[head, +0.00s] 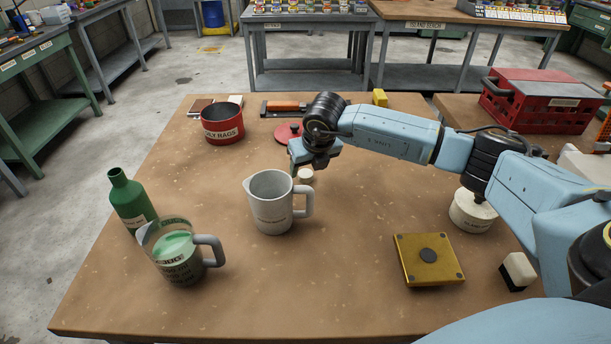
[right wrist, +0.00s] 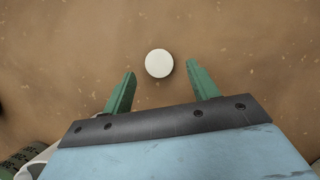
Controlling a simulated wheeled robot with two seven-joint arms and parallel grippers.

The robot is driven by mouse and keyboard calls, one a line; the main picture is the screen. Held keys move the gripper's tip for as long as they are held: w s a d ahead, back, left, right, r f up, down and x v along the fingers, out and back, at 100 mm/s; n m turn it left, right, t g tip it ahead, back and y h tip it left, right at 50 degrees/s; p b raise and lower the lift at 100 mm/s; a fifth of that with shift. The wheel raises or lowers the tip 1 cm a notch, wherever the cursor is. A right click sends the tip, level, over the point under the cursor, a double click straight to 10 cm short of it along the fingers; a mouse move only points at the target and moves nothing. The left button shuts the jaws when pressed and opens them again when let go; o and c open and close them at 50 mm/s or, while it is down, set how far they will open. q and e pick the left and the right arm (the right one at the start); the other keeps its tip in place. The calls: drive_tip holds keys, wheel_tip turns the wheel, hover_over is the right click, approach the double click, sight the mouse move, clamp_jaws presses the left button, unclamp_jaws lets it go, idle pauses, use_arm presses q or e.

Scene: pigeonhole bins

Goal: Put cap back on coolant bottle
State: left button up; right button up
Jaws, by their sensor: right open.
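The green coolant bottle (head: 130,201) stands upright at the left edge of the table, its neck uncovered. A small round white cap (head: 306,175) lies on the table behind the grey pitcher. My right gripper (head: 303,166) is over the table close to the cap. In the right wrist view the cap (right wrist: 159,63) shows just beyond the tips of the open green fingers (right wrist: 160,68), roughly centred between them. The fingers hold nothing. My left gripper is not in view.
A grey pitcher (head: 270,205) stands close in front of the cap. A clear jug (head: 179,259) with green liquid stands in front of the bottle. A red tin (head: 222,127), a red lid (head: 287,133) and an orange-handled tool (head: 285,107) lie behind. A yellow block (head: 428,262) sits right.

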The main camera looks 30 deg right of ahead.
sight(305, 176)
drive_tip(key=x, duration=0.2)
drive_tip(key=shift+w+f, duration=0.15)
drive_tip(key=shift+f, duration=0.15)
drive_tip(key=c, duration=1)
